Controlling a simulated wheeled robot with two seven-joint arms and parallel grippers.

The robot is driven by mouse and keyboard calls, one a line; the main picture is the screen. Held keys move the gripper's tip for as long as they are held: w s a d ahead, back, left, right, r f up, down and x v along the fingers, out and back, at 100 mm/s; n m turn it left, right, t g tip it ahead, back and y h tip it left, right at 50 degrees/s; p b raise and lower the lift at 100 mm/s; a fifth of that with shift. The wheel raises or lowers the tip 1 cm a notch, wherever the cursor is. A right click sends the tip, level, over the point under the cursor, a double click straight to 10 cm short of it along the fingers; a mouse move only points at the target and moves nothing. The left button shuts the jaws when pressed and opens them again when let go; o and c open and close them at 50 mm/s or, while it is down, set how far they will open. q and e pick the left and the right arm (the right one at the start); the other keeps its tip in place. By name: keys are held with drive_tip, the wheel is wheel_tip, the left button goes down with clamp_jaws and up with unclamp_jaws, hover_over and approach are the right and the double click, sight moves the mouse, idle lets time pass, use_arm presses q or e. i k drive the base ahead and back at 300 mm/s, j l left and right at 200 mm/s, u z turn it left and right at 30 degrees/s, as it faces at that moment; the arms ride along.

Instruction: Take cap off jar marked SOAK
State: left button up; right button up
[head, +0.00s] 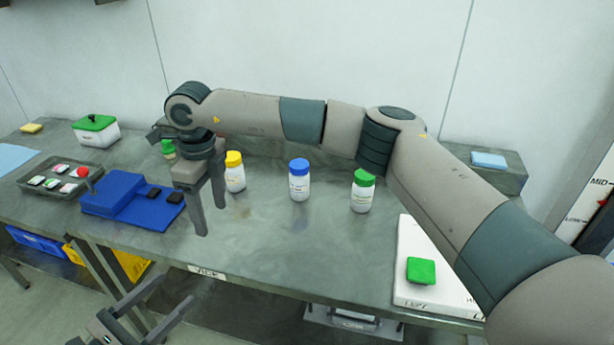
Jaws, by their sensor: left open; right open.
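Three white jars stand upright in a row on the bench: one with a yellow cap (235,172), one with a blue cap (299,180) and one with a green cap (363,191). A further green-topped container (168,149) stands partly hidden behind my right arm. The labels are too small to read, so I cannot tell which jar is marked SOAK. My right gripper (210,217) is open and empty, pointing down just left of and in front of the yellow-capped jar. My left gripper (175,287) is open and empty, low in front of the bench edge.
A blue stand (125,196) and a grey tray (31,188) of small items lie to the left. A green-lidded box (97,131) stands behind them. A white board (411,242) with a green square (421,271) lies at right. The bench (290,235) before the jars is clear.

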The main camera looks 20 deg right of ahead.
sight(299, 185)
drive_tip(key=i+l, duration=0.2)
drive_tip(key=l, duration=0.2)
drive_tip(key=i+l, duration=0.25)
drive_tip(key=l, duration=0.2)
drive_tip(key=i+l, duration=0.2)
drive_tip(key=l, duration=0.2)
